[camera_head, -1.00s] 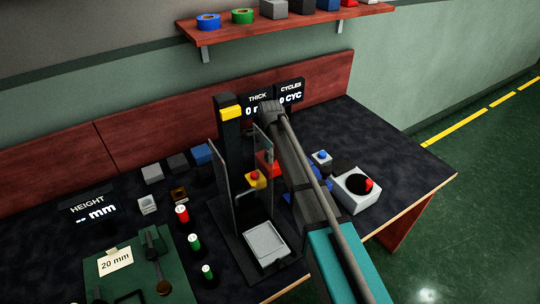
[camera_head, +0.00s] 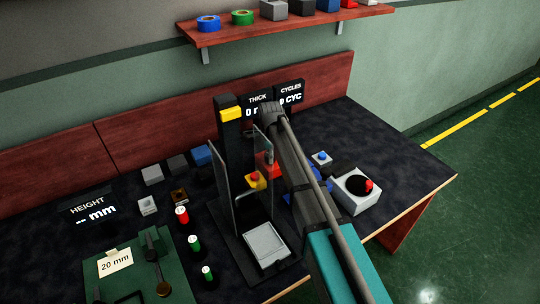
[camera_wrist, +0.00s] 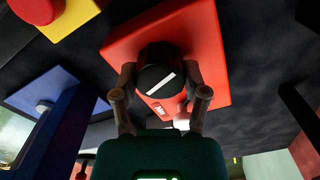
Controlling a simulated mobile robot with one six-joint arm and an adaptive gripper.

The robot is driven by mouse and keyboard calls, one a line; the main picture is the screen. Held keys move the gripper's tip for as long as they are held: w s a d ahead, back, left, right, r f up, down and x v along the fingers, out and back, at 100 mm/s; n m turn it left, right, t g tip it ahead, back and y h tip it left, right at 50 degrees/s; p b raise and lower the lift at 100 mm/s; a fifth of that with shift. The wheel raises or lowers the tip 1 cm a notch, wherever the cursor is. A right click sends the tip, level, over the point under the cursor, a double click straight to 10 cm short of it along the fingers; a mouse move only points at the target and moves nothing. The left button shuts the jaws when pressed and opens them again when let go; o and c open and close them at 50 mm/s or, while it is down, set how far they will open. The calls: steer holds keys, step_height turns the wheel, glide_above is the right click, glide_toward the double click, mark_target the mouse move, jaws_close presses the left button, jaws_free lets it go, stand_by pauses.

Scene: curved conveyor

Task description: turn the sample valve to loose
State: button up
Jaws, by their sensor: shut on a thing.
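The sample valve appears to be the red block (camera_wrist: 122,52) with a round black knob (camera_wrist: 157,80) in the wrist view. A white line crosses the knob face, slanting from lower left to upper right. My gripper (camera_wrist: 163,74) is shut on the knob, one finger on each side. In the head view the red block (camera_head: 266,166) is partly hidden behind my arm, and my gripper's fingers are hidden there.
A yellow-based red button (camera_head: 255,180) and a clear-panelled stand with a pale plate (camera_head: 265,246) are left of my arm. A grey box with a red-and-black top (camera_head: 354,193) and a blue-button box (camera_head: 322,158) are to its right.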

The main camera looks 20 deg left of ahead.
steer(key=n, duration=1.8)
steer(key=shift+n, duration=0.3)
steer(key=n, duration=1.3)
